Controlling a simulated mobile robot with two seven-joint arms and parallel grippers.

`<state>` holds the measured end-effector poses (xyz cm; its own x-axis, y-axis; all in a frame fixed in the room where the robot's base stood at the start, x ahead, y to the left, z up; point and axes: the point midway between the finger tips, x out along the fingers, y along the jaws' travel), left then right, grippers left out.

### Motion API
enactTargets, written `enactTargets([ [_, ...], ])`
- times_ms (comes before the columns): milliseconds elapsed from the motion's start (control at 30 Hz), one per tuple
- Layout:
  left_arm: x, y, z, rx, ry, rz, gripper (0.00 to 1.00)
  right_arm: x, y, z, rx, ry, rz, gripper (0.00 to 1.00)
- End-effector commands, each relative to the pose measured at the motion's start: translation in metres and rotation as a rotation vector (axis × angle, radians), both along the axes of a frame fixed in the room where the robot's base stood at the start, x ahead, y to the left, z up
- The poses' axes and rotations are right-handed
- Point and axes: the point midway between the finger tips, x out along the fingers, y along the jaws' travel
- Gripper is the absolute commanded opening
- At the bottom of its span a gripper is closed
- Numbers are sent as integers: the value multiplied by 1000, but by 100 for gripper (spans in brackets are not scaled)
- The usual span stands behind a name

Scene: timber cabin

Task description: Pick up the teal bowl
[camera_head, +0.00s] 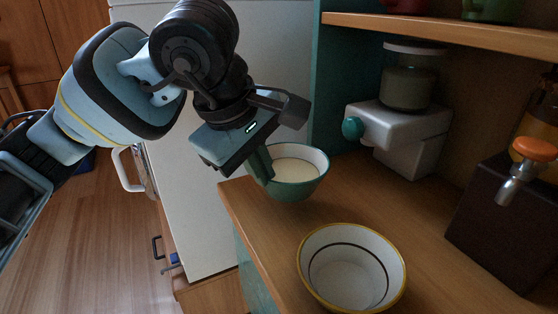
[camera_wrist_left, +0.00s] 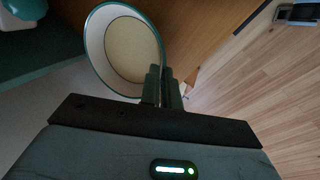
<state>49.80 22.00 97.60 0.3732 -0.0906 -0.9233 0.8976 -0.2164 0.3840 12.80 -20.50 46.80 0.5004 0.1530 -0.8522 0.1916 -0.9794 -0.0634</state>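The teal bowl (camera_head: 298,190), teal outside with a pale inside, is at the counter's back left edge, near the white cabinet side. My left gripper (camera_head: 262,166) reaches down to its left rim. In the left wrist view the teal bowl (camera_wrist_left: 127,50) shows its cream inside, and the left gripper's fingers (camera_wrist_left: 164,80) are close together on its wall, one on each side of the rim. I cannot tell whether the bowl's base touches the counter. My right gripper is in neither view.
A white bowl with a yellow rim (camera_head: 350,270) stands in front on the wooden counter (camera_head: 410,230). A white dispenser (camera_head: 405,135) and a dark box with a tap (camera_head: 508,215) stand behind and right. A shelf (camera_head: 450,32) hangs above.

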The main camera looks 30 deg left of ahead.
Motion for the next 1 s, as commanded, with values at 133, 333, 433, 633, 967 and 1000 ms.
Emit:
enactTargets([
  [133, -10, 7, 0, 0, -2, 0, 0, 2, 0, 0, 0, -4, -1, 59],
  [333, -19, 13, 1, 0, -2, 0, 0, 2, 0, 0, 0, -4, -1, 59],
  [433, -21, 14, 1, 0, -2, 0, 0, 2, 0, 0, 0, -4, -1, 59],
  [633, -25, 17, 0, 0, -2, 1, 0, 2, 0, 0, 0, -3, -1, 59],
  [967, -26, 17, 1, 0, -2, 0, 0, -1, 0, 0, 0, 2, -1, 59],
  [1000, -26, 17, 1, 0, -2, 1, 0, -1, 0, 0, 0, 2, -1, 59],
])
